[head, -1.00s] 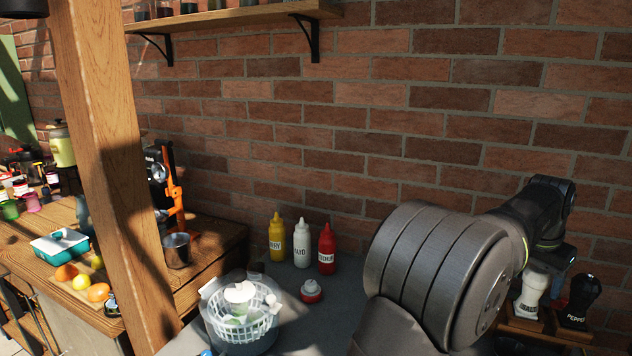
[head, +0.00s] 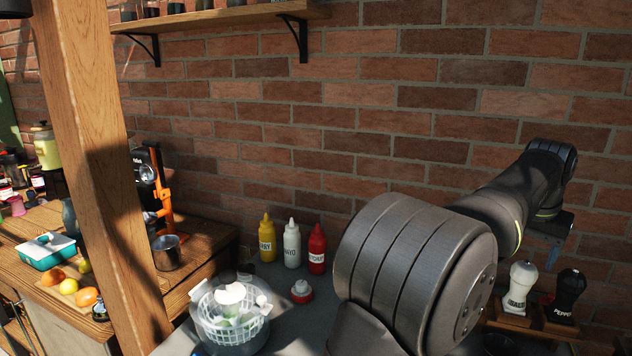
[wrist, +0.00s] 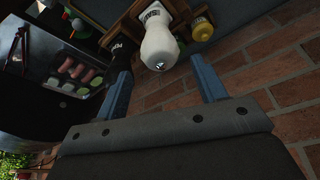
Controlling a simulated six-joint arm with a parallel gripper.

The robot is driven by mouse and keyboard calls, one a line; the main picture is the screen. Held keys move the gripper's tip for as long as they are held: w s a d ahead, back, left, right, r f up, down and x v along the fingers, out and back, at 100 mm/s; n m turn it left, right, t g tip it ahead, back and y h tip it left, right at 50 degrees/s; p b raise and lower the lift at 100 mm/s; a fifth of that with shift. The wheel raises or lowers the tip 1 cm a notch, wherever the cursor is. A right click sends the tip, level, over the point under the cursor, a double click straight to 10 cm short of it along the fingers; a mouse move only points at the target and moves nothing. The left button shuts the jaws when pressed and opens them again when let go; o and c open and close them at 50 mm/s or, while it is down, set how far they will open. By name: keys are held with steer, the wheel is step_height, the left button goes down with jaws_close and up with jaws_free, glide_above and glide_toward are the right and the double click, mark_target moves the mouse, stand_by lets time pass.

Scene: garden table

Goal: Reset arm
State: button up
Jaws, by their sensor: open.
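My gripper (wrist: 162,80) is open and empty, with its two blue fingers spread apart in the wrist view. In the head view its end (head: 558,243) is at the far right, above the shakers and in front of the brick wall. A white shaker (head: 520,285) and a black pepper shaker (head: 566,295) stand upright in a wooden rack (head: 533,322). In the wrist view the white shaker (wrist: 158,45) appears beyond and between the fingers, apart from them. The black shaker (wrist: 122,52) shows near the left finger.
Yellow (head: 267,240), white (head: 292,246) and red (head: 317,251) sauce bottles stand by the wall. A bowl with a white basket (head: 232,318) and a red-and-white container (head: 301,292) are left of my arm. A wooden post (head: 100,170) and wall shelf (head: 225,17) are further left.

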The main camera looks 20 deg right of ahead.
mark_target(526, 266)
steer(key=x, duration=0.6)
steer(key=shift+f, duration=0.3)
steer(key=shift+w+d+f, duration=0.1)
steer(key=shift+f, duration=0.2)
steer(key=m+g, duration=0.1)
steer(key=m, duration=0.2)
steer(key=shift+m, duration=0.4)
steer(key=n+t, duration=0.1)
steer(key=n, duration=0.2)
steer(key=shift+n, duration=0.3)
steer(key=n+t, duration=0.1)
steer(key=n, duration=0.3)
steer(key=shift+y, duration=0.4)
steer(key=m+g, duration=0.1)
steer(key=m, duration=0.2)
steer(key=shift+m+h, duration=0.3)
steer(key=m+g, duration=0.1)
steer(key=m, duration=0.2)
steer(key=shift+m, duration=0.3)
steer(key=shift+n+t, duration=0.6)
steer(key=shift+n, duration=1.4)
